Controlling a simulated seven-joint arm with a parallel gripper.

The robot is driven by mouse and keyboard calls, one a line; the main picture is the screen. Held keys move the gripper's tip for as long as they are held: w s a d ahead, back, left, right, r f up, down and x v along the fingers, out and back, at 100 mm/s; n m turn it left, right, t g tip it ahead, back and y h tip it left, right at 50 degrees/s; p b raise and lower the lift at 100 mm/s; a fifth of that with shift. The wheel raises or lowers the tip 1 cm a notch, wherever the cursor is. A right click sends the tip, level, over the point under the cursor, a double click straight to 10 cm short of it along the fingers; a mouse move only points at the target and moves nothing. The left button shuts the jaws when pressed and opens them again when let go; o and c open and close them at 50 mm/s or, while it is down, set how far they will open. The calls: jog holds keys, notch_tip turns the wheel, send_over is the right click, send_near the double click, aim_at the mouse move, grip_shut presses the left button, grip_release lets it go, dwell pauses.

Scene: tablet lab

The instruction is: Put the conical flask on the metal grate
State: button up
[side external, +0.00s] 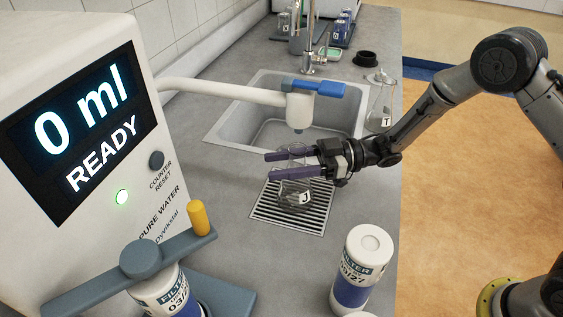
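A second conical flask (381,103) stands beside the sink.
A white dispenser arm with a blue-topped nozzle (301,106) hangs over the sink (232,129), behind my gripper. The water machine (85,130) stands at left, reading 0 ml READY. Filter cylinders (361,258) stand in front. Counter left of the grate is clear.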

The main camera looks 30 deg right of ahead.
jog(key=o, duration=0.3)
jog(key=shift+r, duration=0.1)
jog(key=shift+d+r, duration=0.1)
jog(key=shift+d, duration=0.1)
jog(key=v, duration=1.1)
jog(key=shift+s+d, duration=0.15)
jog(key=shift+d, duration=0.2)
